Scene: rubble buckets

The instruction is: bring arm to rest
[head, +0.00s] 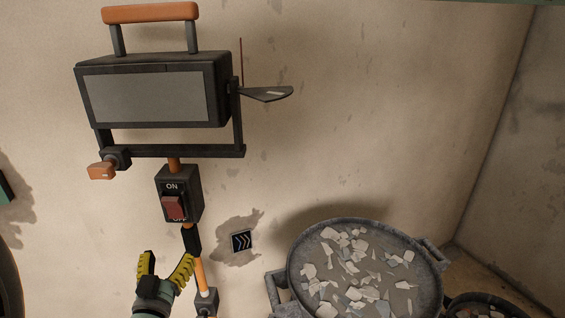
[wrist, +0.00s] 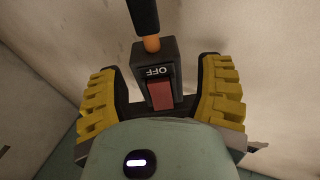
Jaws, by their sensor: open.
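In the wrist view the fingers (wrist: 158,72) stand on either side of the switch box (wrist: 151,60), which shows an upside-down OFF label. The box's red rocker (wrist: 160,96) also shows in the head view (head: 173,207). I cannot tell whether the fingers touch the box.
A small dark sign (head: 241,241) is on the wall.

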